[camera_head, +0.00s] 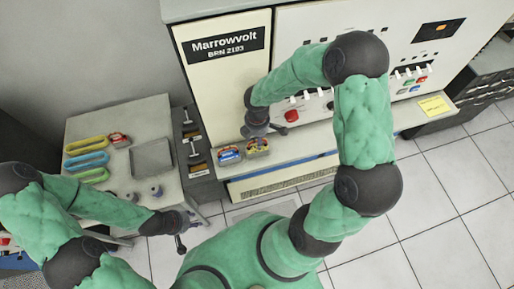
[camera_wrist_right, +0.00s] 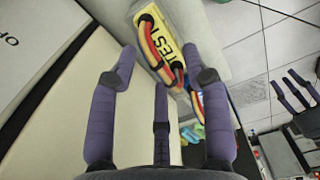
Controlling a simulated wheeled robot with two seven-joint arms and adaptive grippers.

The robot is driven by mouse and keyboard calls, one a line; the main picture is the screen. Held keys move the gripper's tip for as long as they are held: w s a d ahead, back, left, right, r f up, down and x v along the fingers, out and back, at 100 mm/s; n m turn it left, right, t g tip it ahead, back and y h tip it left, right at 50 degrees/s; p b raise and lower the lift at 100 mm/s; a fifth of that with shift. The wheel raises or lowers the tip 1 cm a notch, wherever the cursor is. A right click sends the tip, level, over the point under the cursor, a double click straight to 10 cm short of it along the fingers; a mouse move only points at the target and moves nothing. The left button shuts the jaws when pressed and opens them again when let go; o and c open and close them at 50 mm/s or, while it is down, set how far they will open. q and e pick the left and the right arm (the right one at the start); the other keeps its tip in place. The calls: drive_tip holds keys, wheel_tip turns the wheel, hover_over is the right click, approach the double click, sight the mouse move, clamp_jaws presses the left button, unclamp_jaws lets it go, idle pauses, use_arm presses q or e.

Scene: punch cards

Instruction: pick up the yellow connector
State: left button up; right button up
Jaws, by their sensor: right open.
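The yellow connector (camera_wrist_right: 165,45) is a block marked "TEST" with red and yellow cables looped on it. It sits on the console ledge, and in the head view the connector (camera_head: 258,145) is just beneath my right gripper (camera_head: 262,131). In the right wrist view my right gripper (camera_wrist_right: 165,70) is open and empty, its fingers spread. The connector lies beyond the fingertips, with no clear contact. My left gripper (camera_head: 183,233) is over the floor, low at the left. It also shows at the right edge of the right wrist view (camera_wrist_right: 294,88), fingers apart and empty.
A blue item (camera_head: 229,154) stands beside the connector on the ledge (camera_head: 320,134). The Marrowvolt cabinet (camera_head: 225,75) rises behind. A side table (camera_head: 125,180) at the left holds coloured loops and a grey tray (camera_head: 152,158). The tiled floor at right is clear.

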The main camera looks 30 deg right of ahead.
drive_tip(key=shift+f, duration=0.55)
clamp_jaws()
drive_tip(key=shift+r, duration=0.1)
